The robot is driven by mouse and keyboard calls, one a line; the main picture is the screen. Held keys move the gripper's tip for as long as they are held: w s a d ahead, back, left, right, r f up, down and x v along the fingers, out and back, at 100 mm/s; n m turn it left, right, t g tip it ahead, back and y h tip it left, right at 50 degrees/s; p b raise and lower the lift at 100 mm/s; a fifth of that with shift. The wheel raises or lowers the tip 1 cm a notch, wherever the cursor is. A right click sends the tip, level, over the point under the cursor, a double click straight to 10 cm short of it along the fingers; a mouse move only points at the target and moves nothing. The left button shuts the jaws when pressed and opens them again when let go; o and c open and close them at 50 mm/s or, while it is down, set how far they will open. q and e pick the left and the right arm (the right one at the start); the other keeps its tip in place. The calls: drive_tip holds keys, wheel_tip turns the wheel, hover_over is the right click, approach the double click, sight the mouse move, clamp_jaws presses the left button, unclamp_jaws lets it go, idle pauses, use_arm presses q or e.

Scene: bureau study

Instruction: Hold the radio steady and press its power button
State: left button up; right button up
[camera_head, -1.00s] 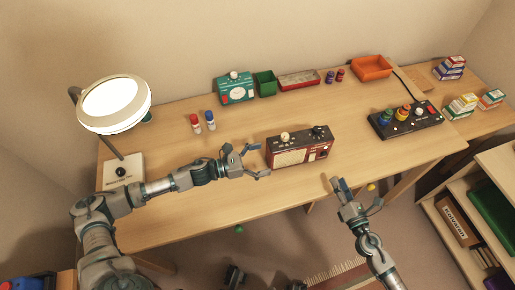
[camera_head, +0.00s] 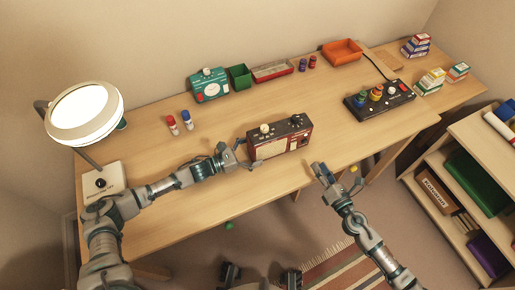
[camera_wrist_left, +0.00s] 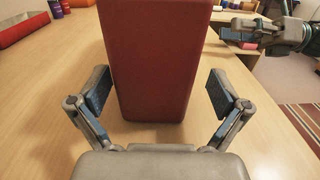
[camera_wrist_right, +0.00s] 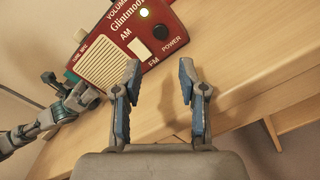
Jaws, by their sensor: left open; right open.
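The red radio (camera_head: 281,139) stands on the desk near its front edge, knobs on top. My left gripper (camera_head: 247,154) is open at the radio's left end. In the left wrist view the radio's red end (camera_wrist_left: 155,60) lies between the spread fingers, with gaps beside them. My right gripper (camera_head: 336,180) is open and empty, in front of the desk edge, apart from the radio.
A teal device (camera_head: 210,87), green bin (camera_head: 239,77), red tray (camera_head: 272,71) and orange bin (camera_head: 342,52) line the back. A lamp (camera_head: 85,112) stands left. A black panel (camera_head: 380,100) and small boxes (camera_head: 432,80) are right. The desk left of the radio is mostly clear.

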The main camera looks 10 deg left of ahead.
use_arm(q)
drive_tip(key=shift+w+d, duration=0.3)
use_arm(e)
drive_tip(key=shift+a+r, duration=0.1)
drive_tip(key=shift+a, duration=0.2)
use_arm(q)
drive_tip(key=shift+d, duration=0.1)
use_arm(e)
drive_tip(key=shift+d, duration=0.1)
use_arm(q)
drive_tip(key=shift+d, duration=0.15)
drive_tip(key=c, duration=0.6)
use_arm(e)
drive_tip(key=shift+d, duration=0.15)
use_arm(q)
drive_tip(key=c, duration=1.2)
drive_tip(key=shift+c, duration=0.3)
use_arm(e)
clamp_jaws()
